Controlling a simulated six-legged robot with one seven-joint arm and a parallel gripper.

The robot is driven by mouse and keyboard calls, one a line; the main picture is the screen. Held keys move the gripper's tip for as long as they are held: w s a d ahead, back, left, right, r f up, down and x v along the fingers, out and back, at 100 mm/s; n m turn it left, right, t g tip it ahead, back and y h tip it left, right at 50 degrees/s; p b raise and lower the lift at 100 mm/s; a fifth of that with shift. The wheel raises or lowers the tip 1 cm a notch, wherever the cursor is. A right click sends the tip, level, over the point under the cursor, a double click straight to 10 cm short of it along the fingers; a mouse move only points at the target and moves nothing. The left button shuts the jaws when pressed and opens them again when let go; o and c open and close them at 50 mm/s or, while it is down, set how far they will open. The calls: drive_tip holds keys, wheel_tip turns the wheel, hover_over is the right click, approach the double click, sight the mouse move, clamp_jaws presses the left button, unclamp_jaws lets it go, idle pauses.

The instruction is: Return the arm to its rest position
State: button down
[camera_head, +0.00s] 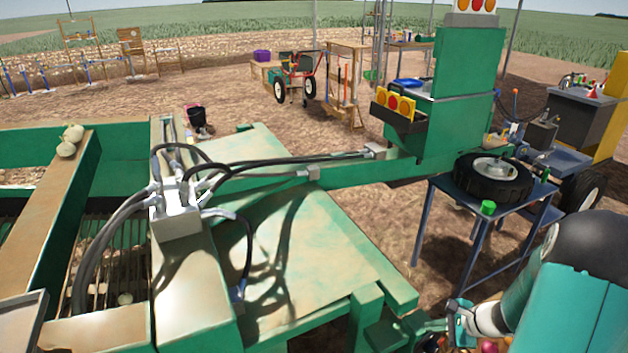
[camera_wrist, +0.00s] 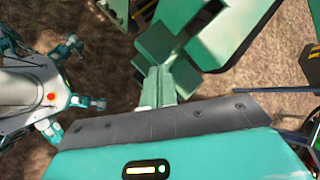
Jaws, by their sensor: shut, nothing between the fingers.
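My arm (camera_head: 575,305) shows large and close at the lower right of the head view, with teal, black and white parts. Its end is not clearly seen there. In the wrist view my gripper (camera_wrist: 156,75) appears as two pale green fingers side by side beyond a dark grey edge. The fingers are shut with nothing between them. My own white and teal body shows at the left of the wrist view, below the arm's end, over brown soil.
A green machine frame (camera_head: 330,260) with black hoses fills the left and middle. A blue table (camera_head: 468,195) holding a wheel (camera_head: 492,178) and a green cup (camera_head: 488,207) stands near my arm. Onions (camera_head: 70,140) lie on a beam at left. Open soil (camera_head: 410,262) shows between frame and table.

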drive_tip(key=s+a+r+n+g+h, duration=0.2)
drive_tip(key=s+a+r+n+g, duration=0.15)
drive_tip(key=a+r+n, duration=1)
drive_tip(key=s+a+r+n+t+h, duration=0.1)
drive_tip(key=s+a+r+n+h, duration=0.1)
drive_tip(key=s+r, duration=0.5)
drive_tip(key=s+a+r+n+t+h, duration=0.2)
drive_tip(key=s+r, duration=0.4)
drive_tip(key=r, duration=0.3)
drive_tip(key=a+n, duration=0.1)
drive_tip(key=a, duration=0.1)
drive_tip(key=shift+s+a+r+n, duration=0.35)
drive_tip(key=shift+a+r, duration=0.05)
drive_tip(key=shift+a, duration=0.15)
